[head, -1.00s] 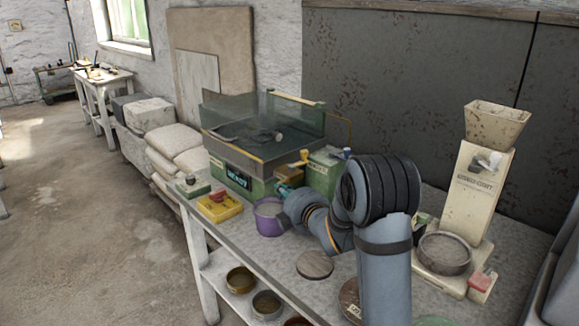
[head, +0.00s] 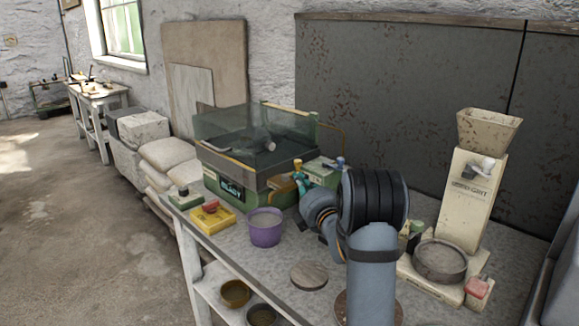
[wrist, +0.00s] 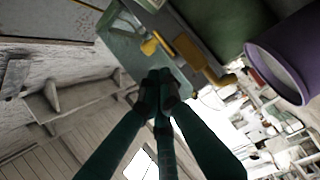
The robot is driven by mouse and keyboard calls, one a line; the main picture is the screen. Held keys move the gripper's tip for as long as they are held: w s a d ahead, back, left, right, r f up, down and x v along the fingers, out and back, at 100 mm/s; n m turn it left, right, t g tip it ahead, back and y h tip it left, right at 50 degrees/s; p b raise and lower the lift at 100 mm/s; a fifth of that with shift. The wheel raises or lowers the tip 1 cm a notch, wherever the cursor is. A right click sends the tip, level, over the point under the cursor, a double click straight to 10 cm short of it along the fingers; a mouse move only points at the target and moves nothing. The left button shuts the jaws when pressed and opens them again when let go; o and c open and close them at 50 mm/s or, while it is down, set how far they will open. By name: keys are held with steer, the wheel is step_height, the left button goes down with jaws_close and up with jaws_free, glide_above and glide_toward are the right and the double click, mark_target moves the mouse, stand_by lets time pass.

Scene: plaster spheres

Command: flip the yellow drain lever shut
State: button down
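The yellow drain lever (head: 298,167) stands at the right front side of the green machine (head: 231,188) in the head view. In the wrist view the lever (wrist: 150,46) shows just beyond my fingertips. My gripper (wrist: 160,82) has dark teal fingers drawn together at the tips, with nothing seen between them. In the head view my gripper (head: 301,183) is small and right by the lever, partly hidden by my arm. I cannot tell whether it touches the lever. An ochre outlet fitting (wrist: 203,62) lies right of the lever in the wrist view.
A purple bucket (head: 265,228) stands on the bench in front of the machine. A yellow box (head: 212,217) with a red top is to its left. A round disc (head: 309,275) lies near the front. A cream hopper machine (head: 470,200) stands to the right.

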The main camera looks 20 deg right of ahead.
steer(key=w+p, duration=0.1)
steer(key=w, duration=0.2)
steer(key=w+p, duration=0.1)
steer(key=w, duration=0.1)
steer(key=w+p, duration=0.1)
steer(key=w, duration=0.2)
steer(key=shift+w+d+r, duration=0.15)
steer(key=shift+w+d, duration=0.15)
steer(key=shift+d, duration=0.05)
steer(key=shift+w, duration=0.2)
steer(key=shift+d+b, duration=0.15)
steer(key=shift+b, duration=0.15)
